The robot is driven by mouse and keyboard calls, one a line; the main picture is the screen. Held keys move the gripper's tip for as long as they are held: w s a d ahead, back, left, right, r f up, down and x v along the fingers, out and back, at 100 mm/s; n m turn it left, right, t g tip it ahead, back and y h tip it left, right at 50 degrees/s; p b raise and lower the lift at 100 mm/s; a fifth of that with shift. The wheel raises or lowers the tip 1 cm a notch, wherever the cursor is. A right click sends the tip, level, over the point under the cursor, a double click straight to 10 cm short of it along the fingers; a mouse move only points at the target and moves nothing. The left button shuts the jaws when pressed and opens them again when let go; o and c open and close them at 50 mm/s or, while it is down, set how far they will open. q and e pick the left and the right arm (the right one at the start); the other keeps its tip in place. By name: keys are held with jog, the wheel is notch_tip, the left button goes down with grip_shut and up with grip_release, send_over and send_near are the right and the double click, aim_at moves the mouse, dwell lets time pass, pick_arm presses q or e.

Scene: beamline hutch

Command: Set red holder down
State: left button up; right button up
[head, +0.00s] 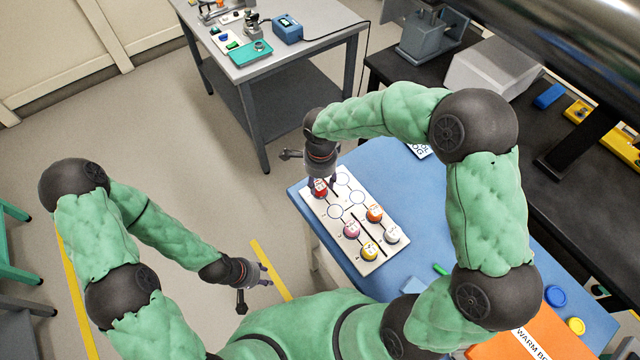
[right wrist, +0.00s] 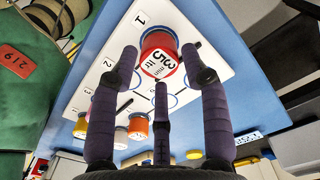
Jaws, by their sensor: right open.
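The red holder (head: 319,189), with a white label on its top, is at the far left end of the white board (head: 322,208). In the right wrist view the red holder (right wrist: 160,57) is upright over a ringed spot beside the number 1. It looks to be on the board, though its underside is hidden. My right gripper (head: 320,179) is open, its fingers spread around the holder with gaps visible in the right wrist view (right wrist: 160,85). My left gripper (head: 264,275) is empty and looks open, away from the board, over the floor.
Pink (head: 351,231), orange (head: 374,214), yellow (head: 369,251) and white (head: 392,234) holders stand on the near half of the board. Several ringed spots near the red holder are empty. The blue mat (head: 440,215) has an orange box (head: 500,345) at its near side.

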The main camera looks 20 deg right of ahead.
aim_at(320, 185)
notch_tip(320, 185, up, 9)
jog(key=p, duration=0.1)
